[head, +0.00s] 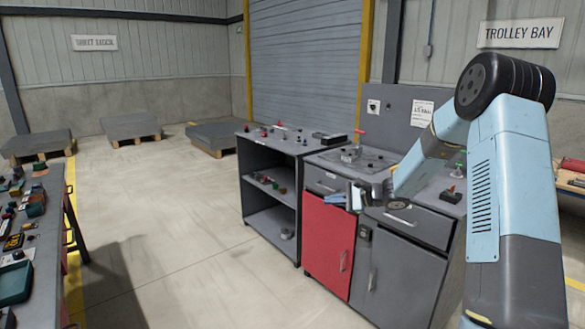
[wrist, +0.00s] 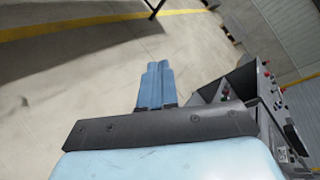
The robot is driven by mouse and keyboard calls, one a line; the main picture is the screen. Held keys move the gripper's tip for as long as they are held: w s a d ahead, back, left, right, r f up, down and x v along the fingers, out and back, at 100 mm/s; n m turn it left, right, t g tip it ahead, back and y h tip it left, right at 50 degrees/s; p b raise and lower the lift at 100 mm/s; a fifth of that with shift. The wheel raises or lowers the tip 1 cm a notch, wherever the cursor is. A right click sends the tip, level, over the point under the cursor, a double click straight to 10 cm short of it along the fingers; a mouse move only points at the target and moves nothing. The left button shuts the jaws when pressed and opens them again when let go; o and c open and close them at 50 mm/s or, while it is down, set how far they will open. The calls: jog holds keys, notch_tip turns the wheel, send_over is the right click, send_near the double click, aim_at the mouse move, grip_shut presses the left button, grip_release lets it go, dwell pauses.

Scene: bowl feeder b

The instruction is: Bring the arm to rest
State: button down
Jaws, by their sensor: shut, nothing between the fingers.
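My arm reaches in from the right in the head view, bent at a dark elbow joint, its forearm sloping down to the left. My gripper (head: 342,200) is in front of the cabinet with the red door (head: 327,245), near the height of its drawers. The wrist view shows the two blue fingers of my gripper (wrist: 155,75) lying side by side and shut, with nothing held. Open floor shows beyond the fingertips. From these views I cannot tell how far the gripper is from the cabinet front.
A grey shelf unit (head: 270,213) with small parts stands left of the cabinet. A cluttered workbench (head: 35,230) is at the far left, with a teal tray (head: 15,284). Loaded pallets (head: 131,128) stand at the back. The floor (head: 175,215) between bench and shelf unit is clear.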

jog(key=s+r+n+g+h, duration=0.2)
jog(key=s+r+n+h, duration=0.3)
jog(key=s, duration=0.6)
jog(key=s+r+n+g+h, duration=0.1)
jog(key=s+r+n, duration=0.2)
jog(key=s+r, duration=0.55)
jog(key=s+d+r+n+t+h, duration=0.1)
jog(key=s+d, duration=0.4)
jog(key=s, duration=0.7)
jog(key=s+d+r+n+t+h, duration=0.2)
jog(key=s+d+r+n+h, duration=0.1)
jog(key=s, duration=0.9)
jog(key=shift+s+d+r+n+h, duration=0.4)
jog(key=shift+d+h, duration=0.75)
jog(key=shift+h, duration=0.65)
